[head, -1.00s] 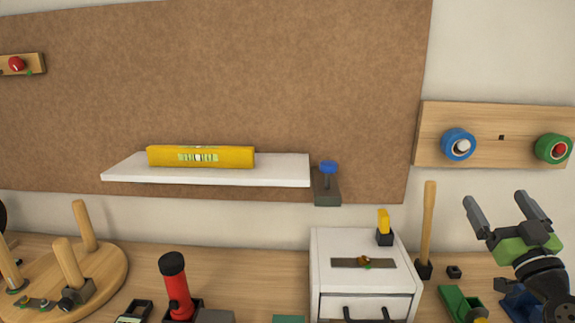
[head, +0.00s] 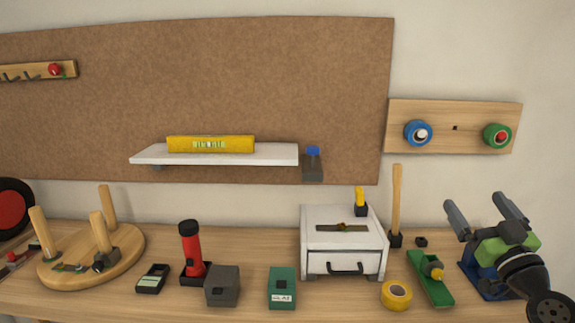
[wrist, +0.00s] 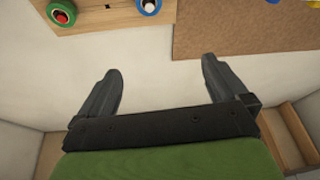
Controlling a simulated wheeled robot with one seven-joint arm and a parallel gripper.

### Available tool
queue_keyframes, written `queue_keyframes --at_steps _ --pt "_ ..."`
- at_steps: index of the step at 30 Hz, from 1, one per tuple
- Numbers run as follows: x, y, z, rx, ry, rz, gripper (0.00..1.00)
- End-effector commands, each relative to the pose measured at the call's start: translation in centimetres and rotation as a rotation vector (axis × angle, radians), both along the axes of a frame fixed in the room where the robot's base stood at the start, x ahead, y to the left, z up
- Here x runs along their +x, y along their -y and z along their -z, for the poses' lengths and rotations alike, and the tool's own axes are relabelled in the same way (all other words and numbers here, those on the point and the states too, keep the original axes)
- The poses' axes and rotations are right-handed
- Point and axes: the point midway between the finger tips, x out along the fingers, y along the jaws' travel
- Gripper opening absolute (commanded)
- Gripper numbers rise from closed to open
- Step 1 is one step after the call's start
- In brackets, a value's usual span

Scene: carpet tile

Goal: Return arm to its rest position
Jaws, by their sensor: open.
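My gripper (head: 484,211) is at the right of the head view, raised in front of the wall at the right end of the workbench. Its two dark fingers are spread wide and point up, with nothing between them. In the wrist view my gripper (wrist: 162,92) is also open and empty, facing the pale wall. My green and black wrist hides part of a blue item (head: 478,277) on the bench.
A wooden board (head: 455,147) with a blue and a green roll hangs above my gripper. A white drawer box (head: 315,228), an upright wooden handle (head: 397,195), a green tray (head: 420,268) and yellow tape (head: 396,295) stand left of it. A shelf (head: 280,153) holds a yellow level (head: 210,144).

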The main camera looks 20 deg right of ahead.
Motion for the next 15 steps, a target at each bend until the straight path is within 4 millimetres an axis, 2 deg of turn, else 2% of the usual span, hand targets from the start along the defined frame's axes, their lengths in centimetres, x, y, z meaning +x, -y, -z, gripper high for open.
queue_keyframes --at_steps 8,11,15 --pt "3.7 -4.8 1.3 -0.006 -0.128 -0.110 1.00" --pt "5.3 -7.6 2.1 -0.010 -0.203 -0.166 1.00" --pt "7.4 -12.9 3.8 -0.016 -0.349 -0.259 1.00"
